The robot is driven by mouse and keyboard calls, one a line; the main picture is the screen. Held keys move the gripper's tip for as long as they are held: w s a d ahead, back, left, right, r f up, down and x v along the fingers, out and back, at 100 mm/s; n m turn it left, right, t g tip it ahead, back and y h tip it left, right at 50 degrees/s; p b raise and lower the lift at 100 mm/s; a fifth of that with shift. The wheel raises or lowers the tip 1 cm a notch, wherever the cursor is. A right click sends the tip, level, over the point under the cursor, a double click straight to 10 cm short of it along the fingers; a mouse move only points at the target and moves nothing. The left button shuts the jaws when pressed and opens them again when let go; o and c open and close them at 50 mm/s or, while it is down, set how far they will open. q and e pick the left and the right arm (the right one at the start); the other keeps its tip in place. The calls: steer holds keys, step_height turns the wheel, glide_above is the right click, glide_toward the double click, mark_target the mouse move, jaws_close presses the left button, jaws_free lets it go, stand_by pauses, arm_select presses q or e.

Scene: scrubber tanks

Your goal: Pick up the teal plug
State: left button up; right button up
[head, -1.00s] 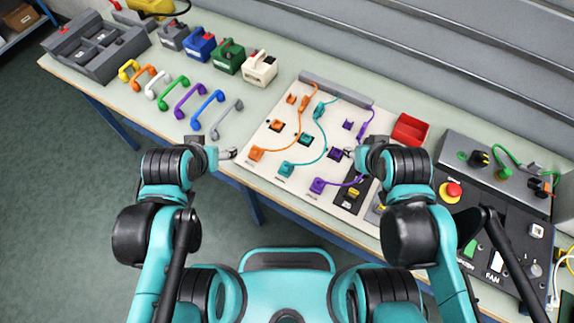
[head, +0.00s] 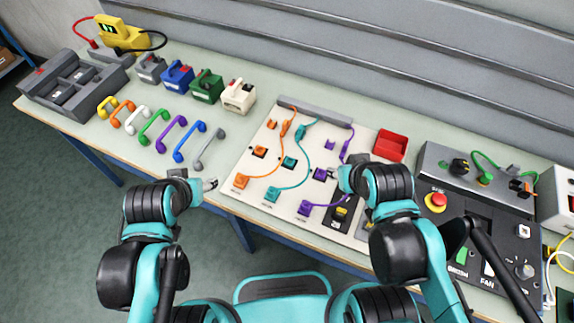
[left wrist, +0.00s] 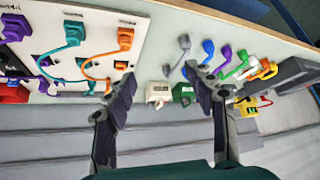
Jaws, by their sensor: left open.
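The teal plug (head: 300,131) lies on the upper part of the pale board (head: 262,130). Its teal cable curves down to a teal block (head: 272,195) near the board's front edge. A teal socket (head: 289,162) sits mid-board. My left gripper (head: 213,184) is open and empty at the table's front edge, left of the board and apart from the plug. In the left wrist view its fingers (left wrist: 165,100) are spread, with the teal block (left wrist: 74,32) to their left. My right gripper (head: 337,176) is over the board's right part; its fingers are too small to judge.
Orange (head: 287,128) and purple plugs (head: 356,160) with cables flank the teal one. A red tray (head: 390,145) stands right of the board, beside a control panel (head: 480,215). Several coloured handles (head: 170,135) and boxes (head: 207,85) are on the left. A grey rail (head: 315,112) borders the board's back.

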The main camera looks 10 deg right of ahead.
arm_select(q)
steer(key=m, duration=0.1)
steer(key=m+g+p, duration=0.1)
steer(key=m+g, duration=0.6)
steer(key=m, duration=1.5)
glide_above(272, 190)
steer(key=f, duration=0.7)
steer(key=shift+w+a, duration=0.1)
steer(key=shift+w, duration=0.25)
steer(key=shift+f+m, duration=0.35)
steer(key=shift+m, duration=0.05)
steer(key=f+b, duration=0.1)
steer(key=f, duration=0.1)
steer(key=f+b, duration=0.1)
steer(key=f, duration=0.2)
steer(key=f+b, duration=0.1)
steer(key=f, duration=0.1)
steer(key=shift+s+f, duration=0.25)
steer(key=shift+f, duration=0.05)
steer(key=shift+r, duration=0.1)
jaws_close()
